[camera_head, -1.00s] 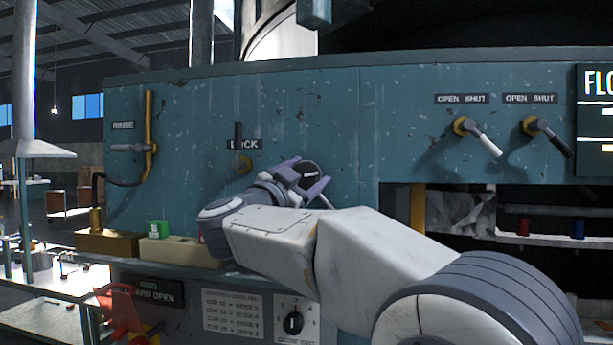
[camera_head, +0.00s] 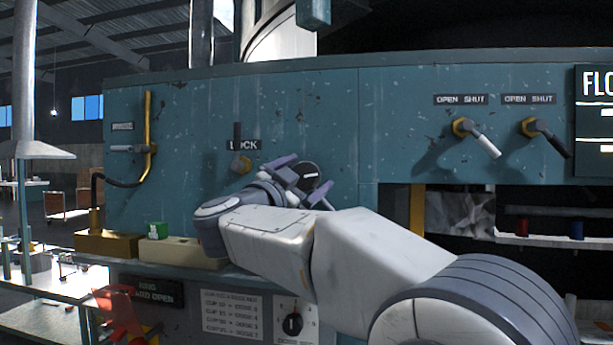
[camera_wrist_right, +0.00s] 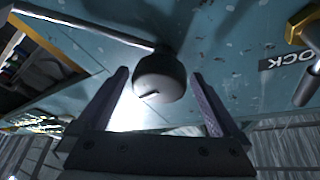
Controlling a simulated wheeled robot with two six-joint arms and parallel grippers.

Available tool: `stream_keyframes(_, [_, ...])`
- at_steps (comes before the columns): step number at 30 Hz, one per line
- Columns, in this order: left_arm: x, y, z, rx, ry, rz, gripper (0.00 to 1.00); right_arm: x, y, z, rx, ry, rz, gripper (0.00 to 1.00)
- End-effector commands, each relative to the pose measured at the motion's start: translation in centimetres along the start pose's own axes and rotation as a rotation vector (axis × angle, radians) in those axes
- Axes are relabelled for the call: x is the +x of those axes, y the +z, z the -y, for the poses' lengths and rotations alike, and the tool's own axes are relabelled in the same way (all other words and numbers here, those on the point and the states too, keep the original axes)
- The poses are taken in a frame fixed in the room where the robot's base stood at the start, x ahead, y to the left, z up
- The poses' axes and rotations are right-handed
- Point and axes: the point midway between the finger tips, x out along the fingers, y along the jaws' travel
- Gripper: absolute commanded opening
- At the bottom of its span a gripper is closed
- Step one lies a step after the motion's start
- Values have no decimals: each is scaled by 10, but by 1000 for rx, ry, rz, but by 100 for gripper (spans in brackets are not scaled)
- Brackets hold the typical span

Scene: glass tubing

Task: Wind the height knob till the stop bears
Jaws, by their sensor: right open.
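The dark round knob (camera_head: 309,171) with a pale mark stands out from the teal panel, just right of the LOCK label; I take it as the height knob. It also shows in the right wrist view (camera_wrist_right: 160,78). My right gripper (camera_head: 306,176) is open, with one finger on either side of the knob. In the wrist view, gaps show between both fingers and the knob. A thin pale rod (camera_wrist_right: 85,22) runs to the knob's base there. I cannot identify the stop. My left gripper is out of view.
The LOCK lever (camera_head: 239,160) is left of the knob. Two OPEN/SHUT levers, one white (camera_head: 487,146) and one black (camera_head: 552,140), are at the right. A numbered dial (camera_head: 292,324) sits under the ledge.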

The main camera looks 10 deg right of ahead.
Motion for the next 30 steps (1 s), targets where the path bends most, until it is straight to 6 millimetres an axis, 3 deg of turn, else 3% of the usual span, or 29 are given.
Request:
stream_keyframes(9, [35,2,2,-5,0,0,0,-58,5,-2,3,-5,4,100])
stream_keyframes(15, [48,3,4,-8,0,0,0,-90,3,-1,2,-2,2,100])
stream_keyframes(21, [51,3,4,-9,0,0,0,-102,0,0,2,1,0,100])
stream_keyframes(30, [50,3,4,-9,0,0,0,-102,0,0,2,-4,0,100])
